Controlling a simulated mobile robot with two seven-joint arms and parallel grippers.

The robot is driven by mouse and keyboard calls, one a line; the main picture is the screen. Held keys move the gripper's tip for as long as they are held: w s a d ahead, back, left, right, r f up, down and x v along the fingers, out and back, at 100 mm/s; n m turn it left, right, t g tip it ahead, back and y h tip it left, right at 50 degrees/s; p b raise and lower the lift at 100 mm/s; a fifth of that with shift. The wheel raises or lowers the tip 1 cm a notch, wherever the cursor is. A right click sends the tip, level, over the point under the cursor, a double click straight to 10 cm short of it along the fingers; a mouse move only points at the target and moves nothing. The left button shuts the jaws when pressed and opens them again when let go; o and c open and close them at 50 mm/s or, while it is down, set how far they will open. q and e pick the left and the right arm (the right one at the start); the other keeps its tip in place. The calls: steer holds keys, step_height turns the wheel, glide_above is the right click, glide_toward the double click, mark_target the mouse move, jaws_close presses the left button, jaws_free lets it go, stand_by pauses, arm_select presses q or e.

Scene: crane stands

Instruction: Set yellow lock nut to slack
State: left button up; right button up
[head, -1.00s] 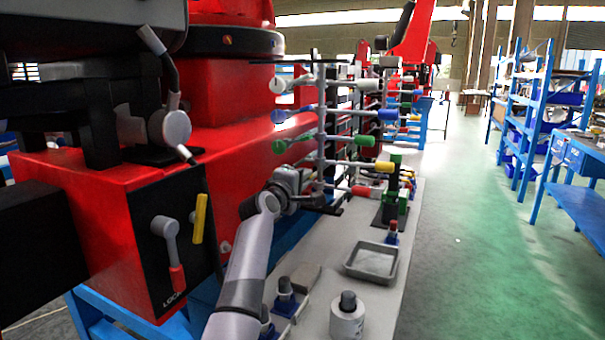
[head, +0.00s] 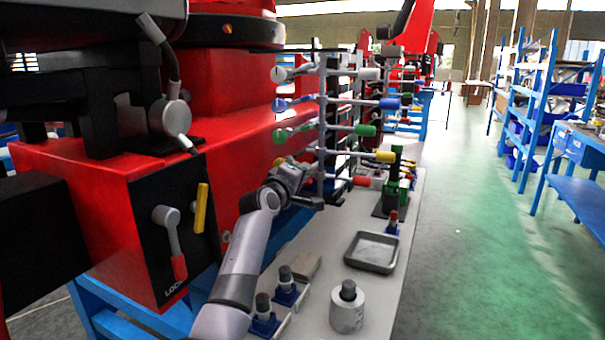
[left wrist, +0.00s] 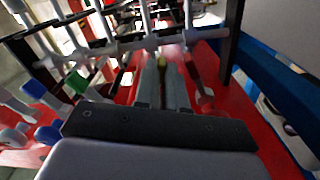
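A rack (head: 323,120) carries stacked rods with coloured handles, among them a yellow one (head: 384,156). Round coloured knobs, white, blue and green (head: 281,136), sit at the rods' left ends. A small yellow piece, probably the yellow lock nut (left wrist: 162,62), shows between the fingertips. Whether they touch it, I cannot tell. My right gripper is not in view.
A red machine's black lock panel (head: 180,235) with a yellow lever (head: 201,208) stands left of my arm. The grey bench holds a tray (head: 371,251), a metal cylinder (head: 347,308) and blue-based parts (head: 286,289). The green aisle at right is clear.

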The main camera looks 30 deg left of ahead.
arm_select(q)
steer(key=o, duration=0.4)
steer(key=shift+f, duration=0.1)
steer(key=s, duration=0.7)
steer(key=shift+s+d, duration=0.1)
steer(key=shift+d, duration=0.1)
stand_by(0.5)
